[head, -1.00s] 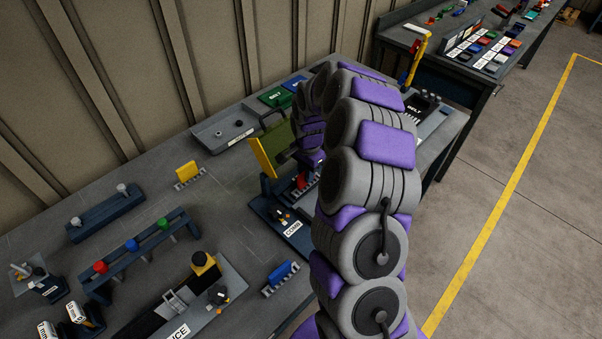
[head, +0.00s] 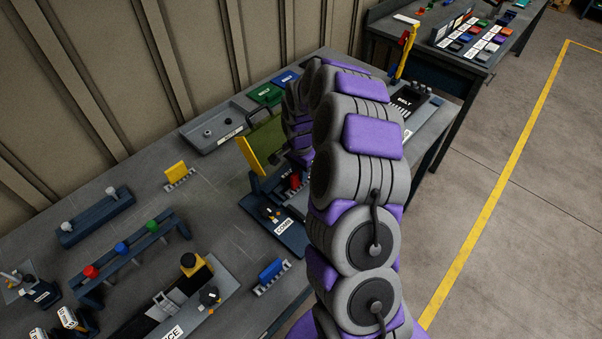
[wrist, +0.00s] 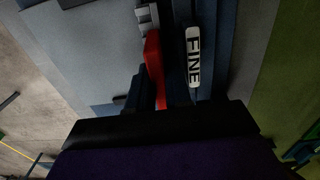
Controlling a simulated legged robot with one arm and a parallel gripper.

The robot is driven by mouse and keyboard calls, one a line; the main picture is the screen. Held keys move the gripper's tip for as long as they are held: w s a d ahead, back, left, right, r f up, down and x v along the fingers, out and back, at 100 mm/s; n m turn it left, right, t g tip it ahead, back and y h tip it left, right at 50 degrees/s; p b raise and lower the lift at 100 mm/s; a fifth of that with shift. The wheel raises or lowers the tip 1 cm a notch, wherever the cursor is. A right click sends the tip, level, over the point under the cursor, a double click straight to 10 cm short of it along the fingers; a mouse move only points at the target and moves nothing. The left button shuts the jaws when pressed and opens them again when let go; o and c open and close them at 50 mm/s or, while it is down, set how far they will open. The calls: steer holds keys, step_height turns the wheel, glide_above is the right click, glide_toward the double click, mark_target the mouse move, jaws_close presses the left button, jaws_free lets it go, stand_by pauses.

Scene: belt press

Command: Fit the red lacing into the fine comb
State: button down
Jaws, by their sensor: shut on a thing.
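The red lacing (wrist: 154,66) is a narrow upright piece in the wrist view, running up from the dark edge of my gripper (wrist: 160,108). My gripper is shut on it; the fingertips are mostly hidden. A white FINE label (wrist: 193,57) lies just right of the lacing on a dark blue part. A grey toothed strip (wrist: 147,16) shows at the lacing's far end; I cannot tell whether they touch. In the head view the red lacing (head: 295,181) shows small at the comb station (head: 277,225), beside my arm, which hides most of the gripper.
A yellow lacing (head: 176,171) and a blue lacing (head: 270,270) stand on the bench. A green panel with a yellow edge (head: 249,155) rises close by the comb station. A grey tray (head: 213,130) is behind. A rack with coloured knobs (head: 122,248) is at left.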

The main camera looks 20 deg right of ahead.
steer(key=shift+s+a+f, duration=0.1)
steer(key=shift+a+f, duration=0.1)
steer(key=shift+f, duration=0.15)
stand_by(0.7)
steer(key=shift+w+r, duration=0.35)
stand_by(1.0)
steer(key=shift+w+a+p, duration=0.15)
steer(key=shift+p, duration=0.35)
stand_by(0.9)
steer(key=c, duration=1)
jaws_free()
steer(key=shift+r, duration=0.1)
steer(key=shift+w+r, duration=0.15)
steer(key=shift+r, duration=0.05)
